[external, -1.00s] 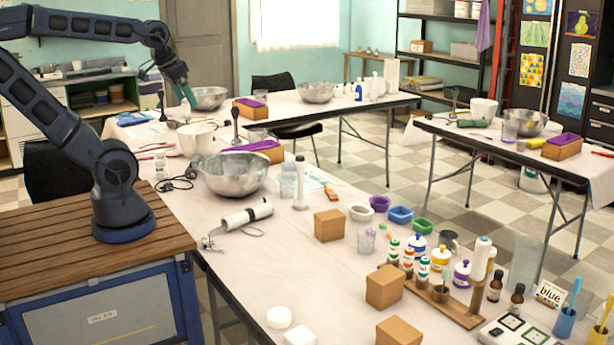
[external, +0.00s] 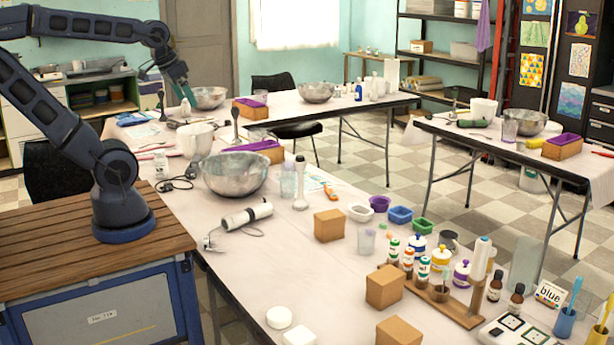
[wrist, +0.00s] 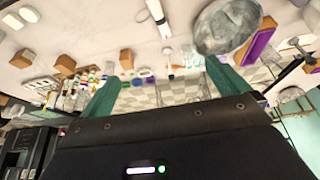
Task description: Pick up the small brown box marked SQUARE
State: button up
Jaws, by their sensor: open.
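Three small brown boxes stand on the long front table: one near the middle (external: 329,225), one farther forward (external: 384,287) and one at the front edge (external: 398,332). No SQUARE marking can be read on any of them. My gripper (external: 186,90) is raised over the far left part of the tables, well away from the boxes. In the wrist view its two green fingers (wrist: 165,72) are spread apart with nothing held between them. Brown boxes also show there, at the centre left (wrist: 127,58), left (wrist: 66,64) and far left (wrist: 19,60).
Paint bottles (external: 418,245), coloured tubs (external: 400,215) and a wooden rack (external: 445,300) crowd the right.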

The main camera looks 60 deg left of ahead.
jog(key=w+d+f+m+g, duration=0.1)
jog(key=w+d+m, duration=0.1)
jog(key=w, duration=0.4)
jog(key=w+d+m, duration=0.2)
jog(key=w+m, duration=0.1)
jog(key=w, duration=0.3)
jog(key=m+g, duration=0.4)
jog(key=m, duration=1)
send_over(330, 229)
jog(key=w+a, duration=0.2)
jog(key=a, duration=0.1)
notch_tip(330, 229, down, 32)
jog(key=shift+f, duration=0.2)
jog(key=shift+d+f, duration=0.2)
jog(key=shift+f, duration=0.35)
notch_tip(330, 229, down, 11)
jog(key=shift+s+r, duration=0.1)
jog(key=shift+r, duration=0.1)
jog(key=c, duration=1.1)
